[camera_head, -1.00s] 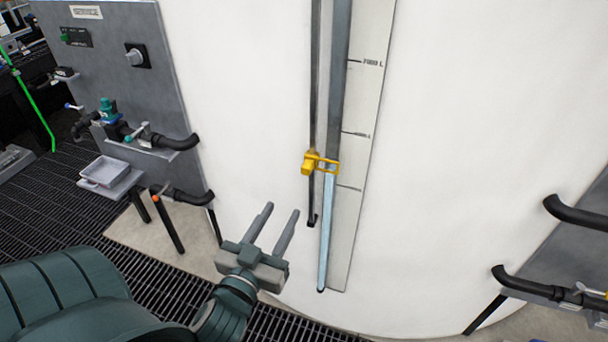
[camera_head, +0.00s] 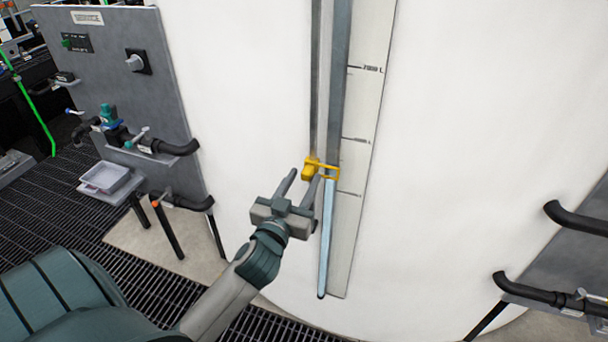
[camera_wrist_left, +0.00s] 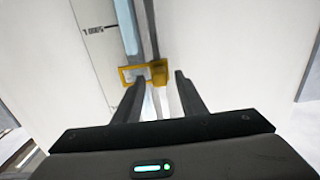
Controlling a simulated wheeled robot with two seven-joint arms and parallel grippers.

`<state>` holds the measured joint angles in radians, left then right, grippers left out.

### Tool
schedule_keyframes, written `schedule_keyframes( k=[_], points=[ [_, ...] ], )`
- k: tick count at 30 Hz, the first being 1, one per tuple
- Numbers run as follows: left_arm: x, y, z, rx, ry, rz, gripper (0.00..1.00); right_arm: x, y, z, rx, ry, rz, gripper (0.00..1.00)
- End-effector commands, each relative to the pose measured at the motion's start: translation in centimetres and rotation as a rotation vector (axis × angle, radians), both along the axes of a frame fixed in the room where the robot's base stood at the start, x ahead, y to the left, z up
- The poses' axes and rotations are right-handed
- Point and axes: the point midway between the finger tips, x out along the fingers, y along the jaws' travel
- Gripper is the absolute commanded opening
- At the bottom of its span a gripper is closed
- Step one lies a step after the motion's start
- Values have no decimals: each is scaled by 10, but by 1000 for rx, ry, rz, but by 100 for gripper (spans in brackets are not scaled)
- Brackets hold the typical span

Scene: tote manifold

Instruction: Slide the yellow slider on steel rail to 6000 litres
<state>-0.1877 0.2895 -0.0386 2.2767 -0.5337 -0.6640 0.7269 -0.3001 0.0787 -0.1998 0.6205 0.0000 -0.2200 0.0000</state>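The yellow slider (camera_head: 312,168) sits on the steel rail (camera_head: 321,70) in front of the white tank, its frame reaching over the sight tube (camera_head: 327,235). The scale strip (camera_head: 352,200) right of the tube has several marks; the upper one is hard to read. In the left wrist view the slider (camera_wrist_left: 158,72) is just beyond the fingertips, and a scale label (camera_wrist_left: 93,30) appears mirrored or upside down. My left gripper (camera_head: 300,174) is open, its fingers pointing up at the slider; I cannot tell whether they touch it. My right gripper is not in view.
A grey panel (camera_head: 105,50) with a knob, valves and a small tray (camera_head: 104,176) stands at the left. Black pipes (camera_head: 580,215) stick out at the right. The white tank wall (camera_head: 480,120) beside the scale is clear.

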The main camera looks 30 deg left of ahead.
Motion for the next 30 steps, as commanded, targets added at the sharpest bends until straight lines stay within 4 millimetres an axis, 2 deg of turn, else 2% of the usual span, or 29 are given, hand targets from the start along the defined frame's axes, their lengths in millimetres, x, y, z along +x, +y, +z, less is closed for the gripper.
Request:
schedule_keyframes(
  k=[4, 14, 19, 26, 30],
  points=[
    [9, 2, 0, 0, 0, 0, 38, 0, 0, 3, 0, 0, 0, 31],
    [11, 2, 0, 0, 0, 0, 38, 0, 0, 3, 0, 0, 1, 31],
    [11, 3, 0, 0, 0, 0, 0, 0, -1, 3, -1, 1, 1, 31],
    [11, 3, 3, -1, 0, 0, 0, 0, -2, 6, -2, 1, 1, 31],
    [11, 3, 16, -1, -1, 1, 0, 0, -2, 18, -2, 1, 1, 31]
  ],
)
